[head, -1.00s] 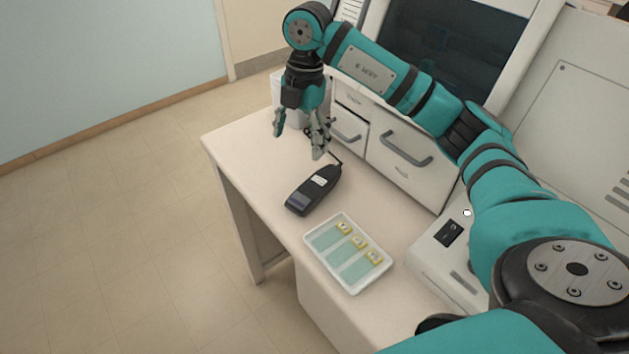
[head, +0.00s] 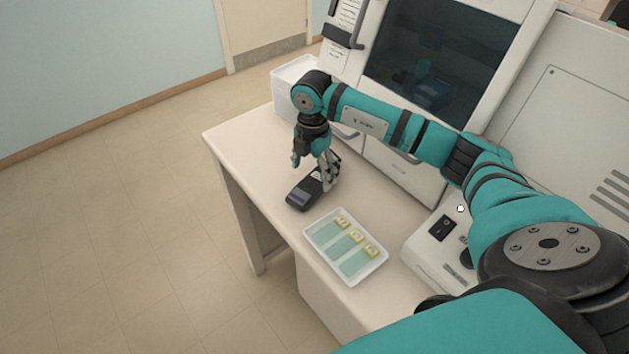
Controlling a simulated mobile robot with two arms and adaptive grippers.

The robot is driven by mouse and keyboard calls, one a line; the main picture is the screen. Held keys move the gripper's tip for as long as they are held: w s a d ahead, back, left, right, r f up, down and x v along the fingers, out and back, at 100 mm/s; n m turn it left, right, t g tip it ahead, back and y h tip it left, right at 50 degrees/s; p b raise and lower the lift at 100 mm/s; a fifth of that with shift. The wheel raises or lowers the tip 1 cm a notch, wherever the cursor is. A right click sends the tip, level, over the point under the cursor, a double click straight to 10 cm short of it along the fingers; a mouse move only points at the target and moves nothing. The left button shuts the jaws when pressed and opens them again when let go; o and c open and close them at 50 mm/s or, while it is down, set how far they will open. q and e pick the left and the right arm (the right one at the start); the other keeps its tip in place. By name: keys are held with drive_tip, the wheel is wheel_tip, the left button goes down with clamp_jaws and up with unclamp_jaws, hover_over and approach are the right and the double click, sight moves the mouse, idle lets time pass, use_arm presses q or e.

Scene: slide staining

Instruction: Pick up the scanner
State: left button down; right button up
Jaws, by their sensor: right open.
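The scanner (head: 302,194) is a dark handheld device lying on the light table, near its left edge. My right gripper (head: 312,176) is open and points down over the scanner's far part, its fingers hiding some of it. One finger shows on the left and another on the right of the scanner. I cannot tell whether the fingers touch it. My left gripper is not in view.
A white tray (head: 376,272) with several yellow-labelled slides lies just in front of the scanner. A white bin (head: 290,92) and a cabinet with a dark window (head: 440,50) stand behind. A switched device (head: 425,250) is at right.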

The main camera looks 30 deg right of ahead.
sight(315, 180)
drive_tip(key=f, duration=0.1)
drive_tip(key=f+p, duration=0.1)
drive_tip(key=f, duration=0.1)
drive_tip(key=shift+s+d+f, duration=0.1)
drive_tip(key=shift+d+f, duration=0.15)
drive_tip(key=shift+f, duration=0.35)
drive_tip(key=c, duration=1.4)
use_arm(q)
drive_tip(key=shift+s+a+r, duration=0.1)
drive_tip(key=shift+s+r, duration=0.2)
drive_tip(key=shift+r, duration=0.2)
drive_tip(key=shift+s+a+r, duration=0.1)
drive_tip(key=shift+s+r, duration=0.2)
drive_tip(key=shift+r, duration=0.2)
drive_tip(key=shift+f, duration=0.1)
use_arm(e)
drive_tip(key=shift+r, duration=0.2)
